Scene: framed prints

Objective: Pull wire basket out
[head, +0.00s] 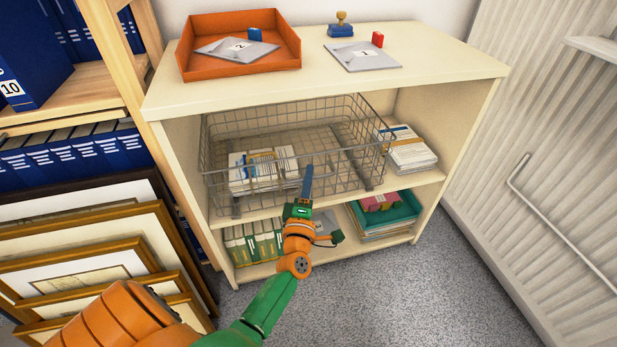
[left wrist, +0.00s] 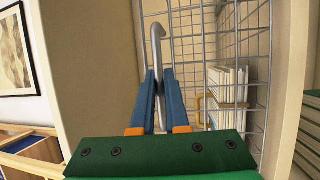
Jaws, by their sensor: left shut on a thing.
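The grey wire basket (head: 350,112) sits on the middle shelf of the cream shelf unit, with a bundle of papers (head: 262,170) in it. My left gripper (head: 308,172) reaches to the basket's front side. In the left wrist view, the blue fingers (left wrist: 159,84) are shut on the basket's grey metal handle (left wrist: 157,40), with the wire mesh (left wrist: 205,45) behind. How far the basket stands out past the shelf edge is hard to tell. My right gripper is not in view.
The cream shelf unit (head: 440,70) carries an orange tray (head: 290,55) and envelopes on top. A paper stack (head: 408,150) lies right of the basket. Below are green-and-white books (head: 250,243) and a teal tray (head: 395,215). Framed prints (head: 85,275) lean left; a radiator (head: 550,130) stands right.

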